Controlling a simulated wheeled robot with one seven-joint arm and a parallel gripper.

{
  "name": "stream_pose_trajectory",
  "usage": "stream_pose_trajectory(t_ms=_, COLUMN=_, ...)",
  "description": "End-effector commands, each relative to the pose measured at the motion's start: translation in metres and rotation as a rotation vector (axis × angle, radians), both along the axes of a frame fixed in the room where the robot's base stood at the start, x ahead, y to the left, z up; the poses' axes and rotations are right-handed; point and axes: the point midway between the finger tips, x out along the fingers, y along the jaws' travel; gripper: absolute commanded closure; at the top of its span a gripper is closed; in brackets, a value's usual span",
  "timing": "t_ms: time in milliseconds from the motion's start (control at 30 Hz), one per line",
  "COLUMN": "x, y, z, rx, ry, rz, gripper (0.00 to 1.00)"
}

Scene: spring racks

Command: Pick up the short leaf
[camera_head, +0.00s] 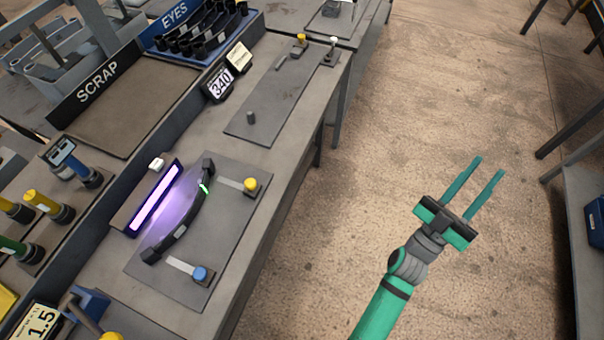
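A dark curved leaf (183,226) lies on a grey plate (226,255) on the bench, beside a glowing purple lamp bar (156,197). It has a thicker block at each end, a pale patch near its middle and a bright green mark near its upper end. No other single leaf shows clearly, and I cannot tell its length class from this view. My gripper (488,167) is open and empty, with its two teal fingers apart. It is over the floor to the right of the bench, well away from the leaf.
The plate carries a yellow knob (250,185) and a blue knob (201,274). A second plate (270,98) with a post lies farther up, near a "340" display (220,85). A SCRAP tray (127,115) and an EYES rack (202,40) stand behind. Floor between benches is clear.

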Motion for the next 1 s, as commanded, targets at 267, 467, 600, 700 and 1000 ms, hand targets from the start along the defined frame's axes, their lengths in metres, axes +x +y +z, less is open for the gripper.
stream_pose_trajectory(t_ms=267, x=-0.018, y=-0.088, z=0.045, rx=0.088, ry=-0.240, rz=-0.261, gripper=0.71)
stream_pose_trajectory(t_ms=467, x=-0.041, y=-0.141, z=0.047, rx=0.215, ry=-0.390, rz=-0.444, gripper=0.71)
stream_pose_trajectory(t_ms=600, x=-0.052, y=-0.166, z=0.034, rx=0.338, ry=-0.491, rz=-0.555, gripper=0.71)
stream_pose_trajectory(t_ms=700, x=-0.050, y=-0.171, z=0.023, rx=0.444, ry=-0.580, rz=-0.600, gripper=0.71)
stream_pose_trajectory(t_ms=1000, x=0.022, y=-0.064, z=0.001, rx=0.865, ry=-1.072, rz=-0.454, gripper=0.71)
